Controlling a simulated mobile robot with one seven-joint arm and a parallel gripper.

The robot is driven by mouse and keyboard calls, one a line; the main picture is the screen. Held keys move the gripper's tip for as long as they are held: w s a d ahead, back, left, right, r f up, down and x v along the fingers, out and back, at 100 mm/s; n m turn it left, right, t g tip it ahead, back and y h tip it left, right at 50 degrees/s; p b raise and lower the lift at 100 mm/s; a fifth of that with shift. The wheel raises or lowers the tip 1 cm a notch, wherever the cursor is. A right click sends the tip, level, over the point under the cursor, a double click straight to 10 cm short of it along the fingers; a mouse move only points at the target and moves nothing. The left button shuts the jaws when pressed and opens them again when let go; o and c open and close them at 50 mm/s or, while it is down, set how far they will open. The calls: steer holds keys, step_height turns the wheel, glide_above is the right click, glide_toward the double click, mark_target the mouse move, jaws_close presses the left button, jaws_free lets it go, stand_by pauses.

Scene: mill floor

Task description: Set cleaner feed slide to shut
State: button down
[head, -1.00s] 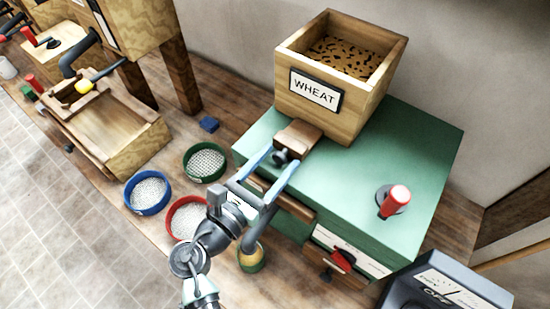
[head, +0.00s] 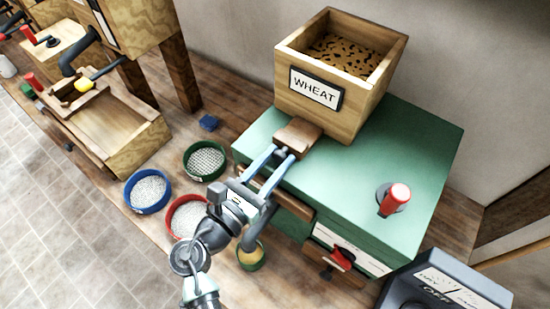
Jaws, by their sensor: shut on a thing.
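The cleaner is a green box (head: 400,157) with a wooden hopper labelled WHEAT (head: 356,105) on top, holding brown grain. The feed slide is a small wooden block (head: 298,137) at the foot of the hopper's front. My gripper (head: 283,151) reaches it from the front left, its two blue fingers close together at the slide's near end. It is shut on the slide's dark knob, which the fingers mostly hide. How far the slide sits under the hopper cannot be told.
A red-handled crank (head: 395,198) stands on the green top. A red knob (head: 343,259) is on the front. Blue (head: 148,191), green (head: 205,161) and red-rimmed (head: 187,216) sieves lie left. A grey meter box (head: 445,285) stands front right.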

mark_target(291, 144)
steer(key=shift+w, duration=0.1)
stand_by(0.8)
steer(key=x, duration=0.5)
steer(key=shift+d, duration=0.15)
steer(key=shift+r, duration=0.1)
steer(key=c, duration=0.6)
jaws_free()
steer(key=shift+w, duration=0.15)
steer(key=shift+o, duration=0.2)
steer(key=b+v, duration=0.2)
steer(key=v, duration=1.1)
